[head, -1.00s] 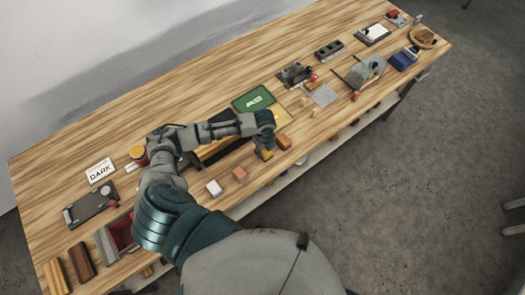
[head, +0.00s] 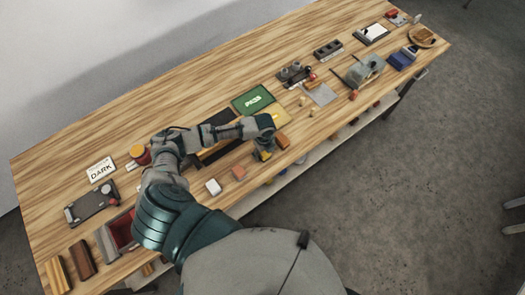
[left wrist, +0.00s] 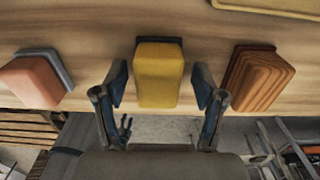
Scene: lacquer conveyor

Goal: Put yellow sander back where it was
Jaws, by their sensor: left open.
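The yellow sander (left wrist: 160,76) stands on the wooden table near its front edge, between the two spread fingers of my left gripper (left wrist: 160,92) in the left wrist view. A gap shows on each side of it, so the fingers are apart from it. In the head view the sander (head: 266,155) is partly hidden below my left gripper (head: 263,149). A pink block (left wrist: 36,80) stands to its left and an orange-brown block (left wrist: 262,80) to its right in the wrist view. My right gripper is not in view.
A white block (head: 213,187) stands in the same front row. The table's front edge is close, with a lower shelf beneath. The back strip of the table is clear.

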